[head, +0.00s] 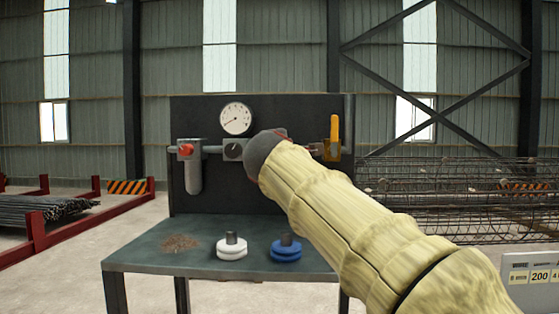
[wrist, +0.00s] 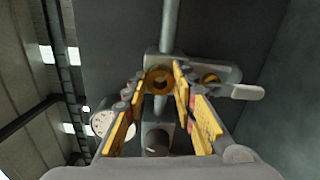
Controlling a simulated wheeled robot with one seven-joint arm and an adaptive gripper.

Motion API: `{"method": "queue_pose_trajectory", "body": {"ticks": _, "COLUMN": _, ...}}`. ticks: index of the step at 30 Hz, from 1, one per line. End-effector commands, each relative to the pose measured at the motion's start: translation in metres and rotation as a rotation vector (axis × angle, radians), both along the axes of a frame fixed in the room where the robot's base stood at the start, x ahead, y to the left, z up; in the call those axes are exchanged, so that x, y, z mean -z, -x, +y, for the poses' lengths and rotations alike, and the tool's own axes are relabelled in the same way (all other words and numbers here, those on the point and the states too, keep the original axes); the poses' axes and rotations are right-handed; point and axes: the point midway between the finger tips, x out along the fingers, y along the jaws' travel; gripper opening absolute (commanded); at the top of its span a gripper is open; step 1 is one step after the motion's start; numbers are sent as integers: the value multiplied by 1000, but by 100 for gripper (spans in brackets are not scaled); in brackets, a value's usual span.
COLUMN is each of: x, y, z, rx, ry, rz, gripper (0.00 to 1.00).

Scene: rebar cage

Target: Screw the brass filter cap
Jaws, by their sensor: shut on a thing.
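The brass filter cap (wrist: 158,80) shows in the wrist view as a round brass piece with a dark centre, in front of a grey block on the pipe. My gripper (wrist: 160,84) has its yellow-padded fingers on either side of the cap and is shut on it. The cap seems to sit at the block, but I cannot tell how its thread stands. In the head view, my arm hides the gripper and the cap.
The dark panel (head: 210,110) carries a gauge (head: 236,118), a red-knobbed unit (head: 187,150) and a yellow-handled valve (head: 334,130). White (head: 232,248) and blue (head: 286,250) stacked pieces stand on the bench (head: 150,258), beside a brown granular patch (head: 180,243).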

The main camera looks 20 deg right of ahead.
Motion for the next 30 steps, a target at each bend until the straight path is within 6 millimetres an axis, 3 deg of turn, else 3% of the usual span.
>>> {"method": "queue_pose_trajectory", "body": {"ticks": 12, "x": 4, "y": -1, "z": 0, "rx": 1, "ry": -179, "rz": -54, "gripper": 2}}
{"method": "queue_pose_trajectory", "body": {"ticks": 29, "x": 4, "y": -1, "z": 0, "rx": 3, "ry": -204, "rz": -61, "gripper": 2}}
{"method": "queue_pose_trajectory", "body": {"ticks": 30, "x": 4, "y": -1, "z": 0, "rx": 3, "ry": -204, "rz": -61, "gripper": 29}}
